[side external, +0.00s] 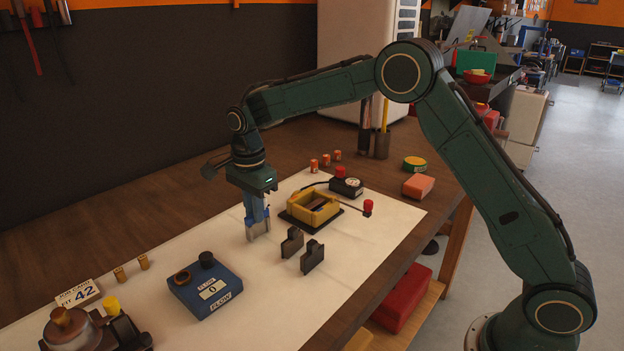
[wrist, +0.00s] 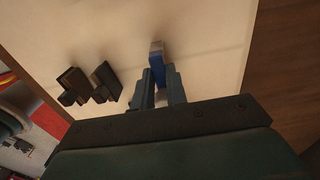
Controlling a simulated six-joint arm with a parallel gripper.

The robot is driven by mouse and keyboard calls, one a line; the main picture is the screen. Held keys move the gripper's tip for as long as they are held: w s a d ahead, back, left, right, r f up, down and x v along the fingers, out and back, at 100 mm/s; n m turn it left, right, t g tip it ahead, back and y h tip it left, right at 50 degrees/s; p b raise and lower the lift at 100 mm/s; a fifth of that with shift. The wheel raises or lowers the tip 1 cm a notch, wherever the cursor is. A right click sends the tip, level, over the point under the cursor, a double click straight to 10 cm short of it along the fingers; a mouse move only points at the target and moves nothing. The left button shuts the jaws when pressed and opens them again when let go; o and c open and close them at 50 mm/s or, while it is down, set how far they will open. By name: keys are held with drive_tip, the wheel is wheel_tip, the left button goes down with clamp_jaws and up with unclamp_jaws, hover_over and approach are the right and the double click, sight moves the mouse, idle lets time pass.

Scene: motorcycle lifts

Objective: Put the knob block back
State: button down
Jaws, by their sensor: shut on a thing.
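My gripper (side external: 257,222) points down over the pale sheet, left of the yellow frame. It is shut on a slim blue block with a pale grey end (wrist: 157,50), which sticks out between the fingers in the wrist view. I cannot tell whether its lower end touches the sheet. Two dark stepped blocks (side external: 292,242) (side external: 312,257) stand upright to the right of the gripper; they also show in the wrist view (wrist: 72,86) (wrist: 106,82). The yellow frame (side external: 298,212) has an open middle and sits on a black base. I cannot tell for sure which piece is the knob block.
A blue box marked FLOW (side external: 222,298) stands front left, near a brass-topped device (side external: 70,328) and a FIT 42 card (side external: 78,293). An orange block (side external: 418,186) lies right.

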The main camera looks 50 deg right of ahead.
drive_tip(key=shift+f, duration=0.15)
drive_tip(key=c, duration=1.4)
unclamp_jaws()
wheel_tip(320, 180, up, 12)
